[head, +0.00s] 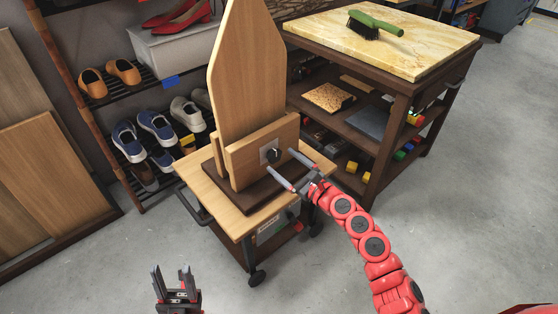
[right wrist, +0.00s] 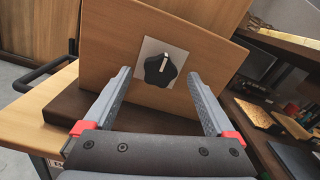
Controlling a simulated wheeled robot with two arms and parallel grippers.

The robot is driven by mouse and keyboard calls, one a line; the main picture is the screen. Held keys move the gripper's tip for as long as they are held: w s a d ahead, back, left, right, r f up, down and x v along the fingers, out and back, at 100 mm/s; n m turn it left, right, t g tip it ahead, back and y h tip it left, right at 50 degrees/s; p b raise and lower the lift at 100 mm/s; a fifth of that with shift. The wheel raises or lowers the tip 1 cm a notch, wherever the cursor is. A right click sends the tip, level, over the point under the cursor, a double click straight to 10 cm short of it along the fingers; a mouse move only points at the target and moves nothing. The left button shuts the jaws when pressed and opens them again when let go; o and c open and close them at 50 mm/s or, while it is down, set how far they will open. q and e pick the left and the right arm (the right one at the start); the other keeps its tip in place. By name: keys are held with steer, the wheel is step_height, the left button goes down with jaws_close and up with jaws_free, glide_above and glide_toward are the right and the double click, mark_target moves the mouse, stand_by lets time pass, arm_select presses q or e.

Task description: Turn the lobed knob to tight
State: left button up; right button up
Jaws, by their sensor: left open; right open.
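The lobed knob (right wrist: 160,71) is black with a pale pointer line and sits on a square light plate (right wrist: 177,55) on the front of a wooden block (right wrist: 112,50). In the head view the knob (head: 273,155) is small and dark. My right gripper (head: 280,166) is open in front of the block, its fingers pointing at it. In the right wrist view the right gripper (right wrist: 160,88) has one finger on each side of the knob, apart from it. My left gripper (head: 171,270) is open and empty at the lower left, away from the block.
The block and a tall wooden panel (head: 245,70) stand on a small wheeled cart (head: 237,221). A workbench (head: 400,48) with a green brush (head: 375,23) is at the right. A shoe rack (head: 96,113) stands behind at the left. The floor in front is clear.

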mark_target(273, 155)
steer(key=shift+x, duration=1.35)
steer(key=c, duration=1.4)
steer(key=shift+o, duration=0.2)
